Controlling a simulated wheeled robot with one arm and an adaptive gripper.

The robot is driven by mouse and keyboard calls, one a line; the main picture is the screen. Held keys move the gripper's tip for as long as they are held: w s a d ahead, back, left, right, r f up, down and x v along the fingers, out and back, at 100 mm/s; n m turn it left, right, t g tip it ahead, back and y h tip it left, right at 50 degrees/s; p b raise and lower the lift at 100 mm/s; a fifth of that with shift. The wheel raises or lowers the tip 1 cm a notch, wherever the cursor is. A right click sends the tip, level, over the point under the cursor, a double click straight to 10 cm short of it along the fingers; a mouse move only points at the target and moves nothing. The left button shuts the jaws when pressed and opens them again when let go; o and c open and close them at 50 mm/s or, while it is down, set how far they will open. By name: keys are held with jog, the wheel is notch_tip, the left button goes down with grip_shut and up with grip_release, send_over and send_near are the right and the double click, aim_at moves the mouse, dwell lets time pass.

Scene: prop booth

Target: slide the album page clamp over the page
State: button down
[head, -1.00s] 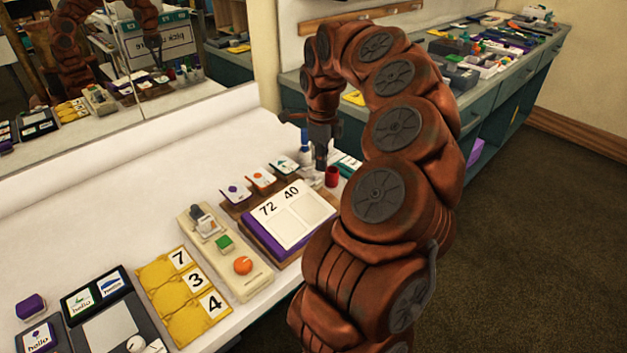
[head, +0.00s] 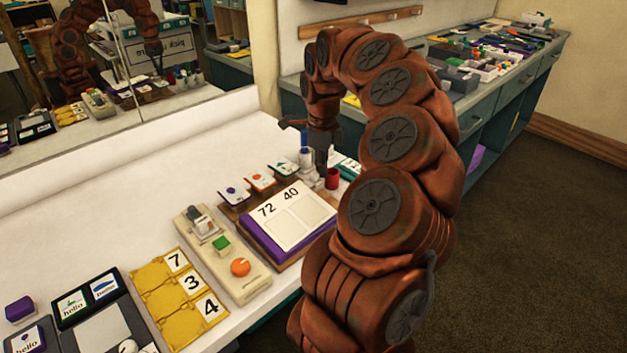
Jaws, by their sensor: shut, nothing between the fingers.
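The album is a purple-edged book (head: 262,240) on a brown base, with a cream page (head: 290,218) marked 72 and 40 lying flat on top. I cannot pick out the page clamp with certainty; the far right end of the album is close to my arm, which may hide part of it. My gripper (head: 322,168) points down beyond the album's far right corner, beside a small red cup (head: 332,178). It is shut and empty, apart from the page. Its fingertips are small and partly lost against the items around them.
A beige device (head: 240,285) with a green block and orange knob stands left of the album. Small picture cards (head: 260,182) line its back edge. A yellow number tray (head: 165,272) is further left. A mirror (head: 180,50) backs the white table (head: 130,210), which is clear behind the items.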

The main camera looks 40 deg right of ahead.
jog(key=shift+a+f, duration=0.2)
jog(key=shift+f, duration=0.2)
jog(key=shift+a+b, duration=0.85)
jog(key=shift+b, duration=0.1)
jog(key=shift+w+d+r, duration=0.1)
jog(key=shift+d+r, duration=0.05)
jog(key=shift+r, duration=0.55)
jog(key=shift+d+r, duration=0.1)
jog(key=shift+r, duration=0.55)
jog(key=shift+d+r, duration=0.15)
jog(key=shift+r, duration=1.7)
